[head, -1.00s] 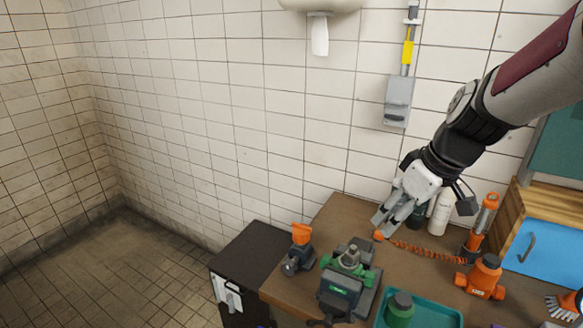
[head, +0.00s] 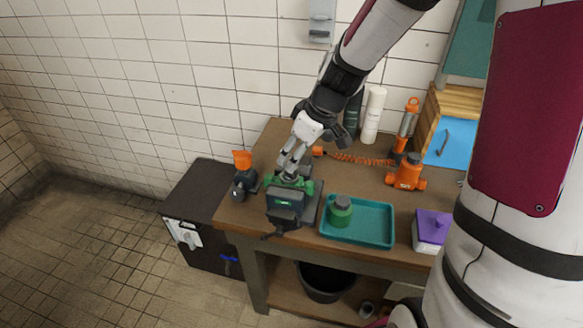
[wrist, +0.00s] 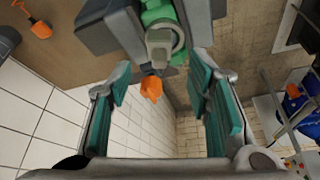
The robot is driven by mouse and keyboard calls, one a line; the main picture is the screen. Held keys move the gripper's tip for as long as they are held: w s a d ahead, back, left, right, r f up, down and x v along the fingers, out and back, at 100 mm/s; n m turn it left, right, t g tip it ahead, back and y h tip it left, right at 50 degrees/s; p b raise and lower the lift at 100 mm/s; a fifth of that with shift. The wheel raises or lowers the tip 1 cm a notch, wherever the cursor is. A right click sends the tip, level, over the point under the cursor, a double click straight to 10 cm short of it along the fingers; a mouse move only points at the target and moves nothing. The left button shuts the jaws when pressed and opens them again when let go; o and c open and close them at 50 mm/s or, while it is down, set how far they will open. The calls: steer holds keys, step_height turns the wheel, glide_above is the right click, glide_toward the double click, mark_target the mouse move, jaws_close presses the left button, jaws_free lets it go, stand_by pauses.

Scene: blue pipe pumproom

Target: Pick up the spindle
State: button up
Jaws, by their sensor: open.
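A grey metal piece, which looks like the spindle (wrist: 160,45), stands upright in the green-and-dark vise (head: 285,200) on the workbench. In the head view my gripper hides most of it. Contact with the piece cannot be made out.
An orange-topped dark tool (head: 244,178) stands left of the vise. A teal tray (head: 375,232) with a green jar (head: 340,211) lies to its right. A purple-topped box (head: 430,230) is farther right.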

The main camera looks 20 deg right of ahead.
steer(key=shift+x, duration=2.05)
steer(key=shift+s+d, duration=0.1)
steer(key=shift+d, duration=0.05)
jaws_close()
